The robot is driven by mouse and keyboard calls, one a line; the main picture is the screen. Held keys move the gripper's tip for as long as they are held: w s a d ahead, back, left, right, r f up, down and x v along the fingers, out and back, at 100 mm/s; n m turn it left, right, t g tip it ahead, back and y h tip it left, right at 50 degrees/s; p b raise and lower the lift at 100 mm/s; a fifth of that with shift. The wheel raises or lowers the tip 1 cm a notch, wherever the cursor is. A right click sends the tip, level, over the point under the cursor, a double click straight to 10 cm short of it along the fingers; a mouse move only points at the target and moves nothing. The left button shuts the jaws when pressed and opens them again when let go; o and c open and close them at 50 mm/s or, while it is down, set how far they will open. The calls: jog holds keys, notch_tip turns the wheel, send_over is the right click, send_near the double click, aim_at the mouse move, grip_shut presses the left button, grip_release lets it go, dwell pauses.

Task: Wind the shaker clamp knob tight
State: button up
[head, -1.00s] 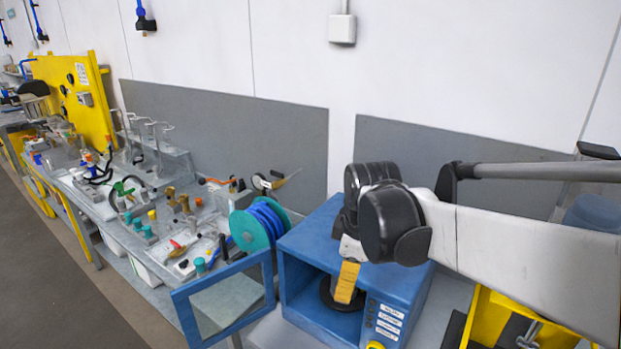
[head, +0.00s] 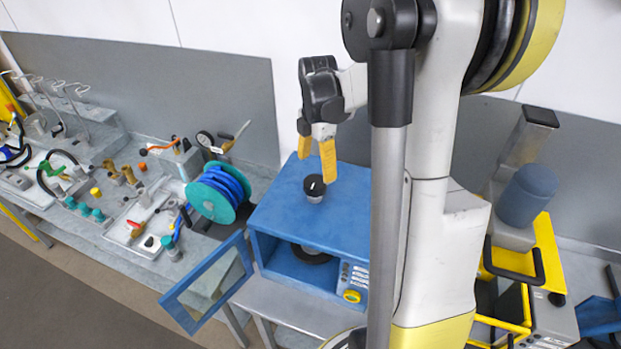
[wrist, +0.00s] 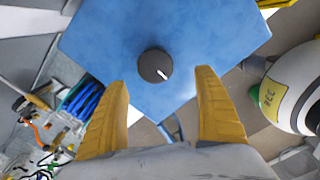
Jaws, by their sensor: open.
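A black round knob (head: 315,188) with a white mark stands on the top of a blue box-shaped machine (head: 268,215). My gripper (head: 316,162) points down just above the knob, with its two yellow fingers apart and nothing between them. In the wrist view the knob (wrist: 154,66) lies just beyond the fingertips, roughly between them and nearer the left one. No contact between the fingers and the knob shows. The white mark points to the lower right in the wrist view.
A teal reel with blue hose (head: 218,192) stands close on the left. A yellow frame (head: 545,245) is at the right.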

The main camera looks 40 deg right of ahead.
aim_at(314, 183)
jog(key=f, duration=0.4)
jog(key=w+f, duration=0.1)
jog(key=f, duration=0.1)
jog(key=shift+f+p, duration=0.35)
jog(key=shift+s+f, duration=0.2)
jog(key=shift+f, duration=0.4)
jog(key=shift+w+f, duration=0.2)
jog(key=shift+s+r, duration=0.1)
jog(key=c, duration=1.2)
